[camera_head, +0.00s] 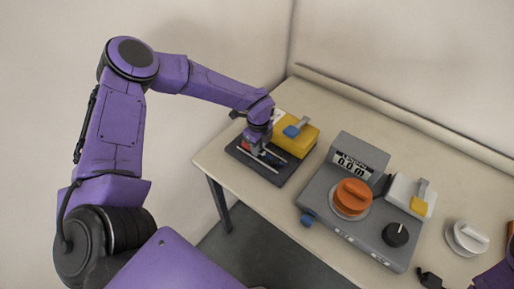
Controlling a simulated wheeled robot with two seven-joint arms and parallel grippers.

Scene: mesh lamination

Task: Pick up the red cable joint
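My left gripper (257,150) points down over a dark flat tray (268,177) at the far left end of the table. A small patch of red, likely the red cable joint (273,157), shows beside the fingers, partly hidden by the gripper. It is too small to tell whether the fingers touch it or whether they are open or shut. Thin light strips lie on the tray near the fingertips. Part of my purple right arm shows at the bottom right corner; its gripper is not clearly in view.
A yellow box with a blue lever (297,132) stands right behind the tray. A grey device (344,224) with a display, an orange knob (352,196) and a black knob fills the middle.

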